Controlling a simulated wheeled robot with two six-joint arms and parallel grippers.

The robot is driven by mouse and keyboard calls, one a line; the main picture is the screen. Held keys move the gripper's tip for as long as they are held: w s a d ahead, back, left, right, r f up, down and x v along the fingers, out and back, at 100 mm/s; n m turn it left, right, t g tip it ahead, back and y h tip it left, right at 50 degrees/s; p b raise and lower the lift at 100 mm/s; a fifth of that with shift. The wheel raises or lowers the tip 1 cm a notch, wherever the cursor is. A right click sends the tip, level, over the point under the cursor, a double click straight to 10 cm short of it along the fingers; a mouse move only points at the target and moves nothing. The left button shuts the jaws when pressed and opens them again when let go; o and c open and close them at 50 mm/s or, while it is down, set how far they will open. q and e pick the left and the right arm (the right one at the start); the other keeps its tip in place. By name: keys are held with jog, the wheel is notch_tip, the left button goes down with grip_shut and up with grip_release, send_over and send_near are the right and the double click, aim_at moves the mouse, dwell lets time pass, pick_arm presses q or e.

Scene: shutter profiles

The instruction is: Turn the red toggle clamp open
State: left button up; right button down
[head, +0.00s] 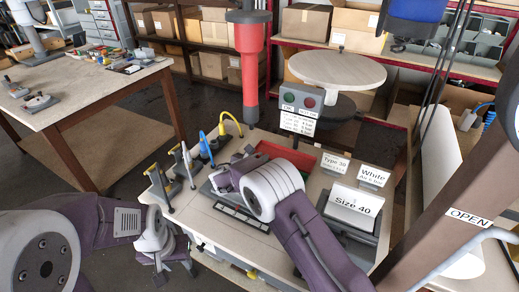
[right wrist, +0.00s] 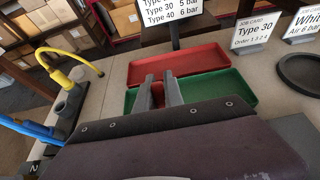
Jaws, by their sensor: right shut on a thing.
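My right gripper (head: 222,181) reaches over the bench beside the trays. In the right wrist view its two fingers (right wrist: 160,92) stand a little apart, with a small red piece (right wrist: 157,96) between them. The gripper is shut on this piece, which looks like part of the red toggle clamp. The rest of the clamp is hidden by the gripper and arm, so its handle angle cannot be told. My left gripper (head: 174,272) hangs low beyond the bench's front left edge, empty, with its fingers apart.
A red tray (right wrist: 205,58) and a green tray (right wrist: 232,103) lie behind the fingers. Several dark fixtures (head: 157,187) and a yellow hose (head: 231,118) stand at left. A red column (head: 249,62) rises at the back.

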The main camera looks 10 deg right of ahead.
jog(key=p, duration=0.1)
jog(key=f+g+p, duration=0.1)
jog(key=y+p, duration=0.1)
jog(key=shift+w+d+f+g, duration=0.2)
jog(key=shift+w+d+g, duration=0.05)
jog(key=shift+g, duration=0.15)
jog(key=shift+f+p, duration=0.25)
jog(key=shift+p, duration=0.05)
jog(key=c, duration=1.4)
grip_release()
jog(key=shift+c, duration=0.2)
jog(key=shift+w, duration=0.1)
jog(key=shift+r, duration=0.1)
